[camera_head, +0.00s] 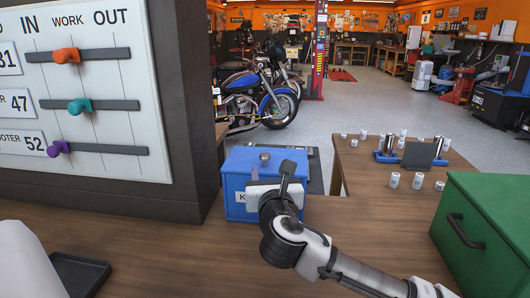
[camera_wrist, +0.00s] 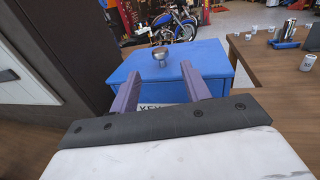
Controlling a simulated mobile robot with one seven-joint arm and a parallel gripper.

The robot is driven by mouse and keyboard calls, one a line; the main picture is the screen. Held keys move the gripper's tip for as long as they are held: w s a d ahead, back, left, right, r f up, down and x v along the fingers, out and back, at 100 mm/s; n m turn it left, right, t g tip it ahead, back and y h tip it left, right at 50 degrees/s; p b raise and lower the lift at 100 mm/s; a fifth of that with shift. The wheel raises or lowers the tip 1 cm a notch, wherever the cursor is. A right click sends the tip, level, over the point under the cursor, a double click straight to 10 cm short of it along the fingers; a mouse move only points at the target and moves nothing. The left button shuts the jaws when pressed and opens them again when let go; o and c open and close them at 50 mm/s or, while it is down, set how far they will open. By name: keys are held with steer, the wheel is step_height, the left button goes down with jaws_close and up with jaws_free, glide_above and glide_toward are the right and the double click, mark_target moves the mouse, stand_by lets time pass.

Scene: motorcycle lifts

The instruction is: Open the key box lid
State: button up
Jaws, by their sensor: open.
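The key box is a blue box (camera_head: 234,164) on the wooden counter, with a small metal knob (camera_head: 264,157) on top and a partly hidden white label on its front. Its lid looks shut. In the wrist view the blue lid (camera_wrist: 205,55) fills the upper middle, with the round silver knob (camera_wrist: 160,56) standing on it. My gripper (camera_head: 270,168) is at the front of the box; in the wrist view its two purple fingers (camera_wrist: 158,88) are apart and empty, pointing at the box. The knob shows beyond the fingertips, between them. Whether the fingers touch the box I cannot tell.
A white board with coloured sliders (camera_head: 105,107) on a dark panel stands at the left. A green box with a black handle (camera_head: 490,232) sits at the right. A black tray (camera_head: 80,272) lies at the front left. Several small cups stand on the table behind.

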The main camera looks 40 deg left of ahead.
mark_target(265, 158)
steer(key=p+x, duration=0.2)
steer(key=x, duration=0.7)
steer(key=shift+w+a+f, duration=0.1)
steer(key=shift+w+a, duration=0.1)
steer(key=shift+a, duration=0.1)
jaws_close()
